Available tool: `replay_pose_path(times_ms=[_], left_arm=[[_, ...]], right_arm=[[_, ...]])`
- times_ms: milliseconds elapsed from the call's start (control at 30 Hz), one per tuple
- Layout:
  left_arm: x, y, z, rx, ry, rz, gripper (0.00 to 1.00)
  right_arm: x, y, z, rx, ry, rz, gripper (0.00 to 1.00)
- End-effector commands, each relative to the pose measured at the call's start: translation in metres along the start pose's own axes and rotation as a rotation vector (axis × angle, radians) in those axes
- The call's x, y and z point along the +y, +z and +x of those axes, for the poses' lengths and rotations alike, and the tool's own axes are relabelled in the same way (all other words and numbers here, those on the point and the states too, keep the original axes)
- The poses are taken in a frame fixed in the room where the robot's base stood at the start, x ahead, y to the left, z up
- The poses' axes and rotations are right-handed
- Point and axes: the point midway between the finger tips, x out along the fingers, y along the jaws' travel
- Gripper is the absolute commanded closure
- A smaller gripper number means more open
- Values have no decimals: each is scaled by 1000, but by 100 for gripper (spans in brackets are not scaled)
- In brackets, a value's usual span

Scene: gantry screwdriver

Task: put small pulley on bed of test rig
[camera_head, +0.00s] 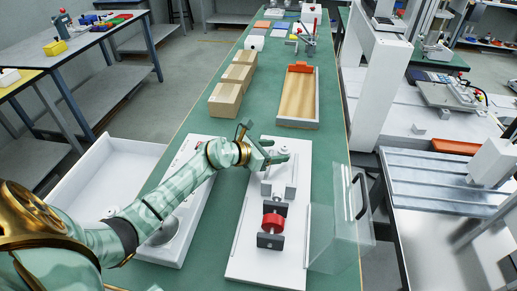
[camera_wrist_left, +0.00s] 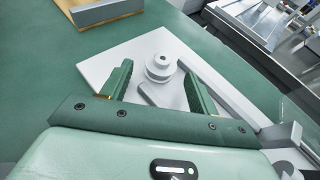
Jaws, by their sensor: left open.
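The small pulley (camera_wrist_left: 160,66) is a light grey stepped disc. In the left wrist view it stands upright at the far end of the white bed of the test rig (camera_wrist_left: 105,66). The bed also shows in the head view (camera_head: 243,258). My left gripper (camera_wrist_left: 157,77) is open, with its two fingers on either side of the pulley's near side. Contact with the pulley cannot be told. In the head view my left gripper (camera_head: 272,156) is over the far part of the bed and the pulley is hard to make out. My right gripper is not in view.
A red roller (camera_head: 272,223) in dark blocks sits on the near part of the bed. A clear panel (camera_head: 337,225) with a black handle stands at its right. Wooden blocks (camera_head: 226,99) and a wooden tray (camera_head: 298,97) lie farther back on the green bench (camera_head: 180,133).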

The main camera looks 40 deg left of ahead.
Motion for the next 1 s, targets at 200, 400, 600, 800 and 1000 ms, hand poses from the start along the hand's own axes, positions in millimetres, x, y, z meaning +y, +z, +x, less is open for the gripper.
replay_pose_path(times_ms=[200,400,600,800,1000], left_arm=[[0,6,-56,-1,1,4,40],[0,3,-92,-1,0,1,40],[0,2,-104,-1,-1,0,40],[0,1,-104,-1,-1,-1,40],[1,13,-111,-19,4,-70,40]], right_arm=[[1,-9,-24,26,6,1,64],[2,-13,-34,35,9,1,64],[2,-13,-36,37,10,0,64],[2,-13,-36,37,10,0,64],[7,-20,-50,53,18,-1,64]])
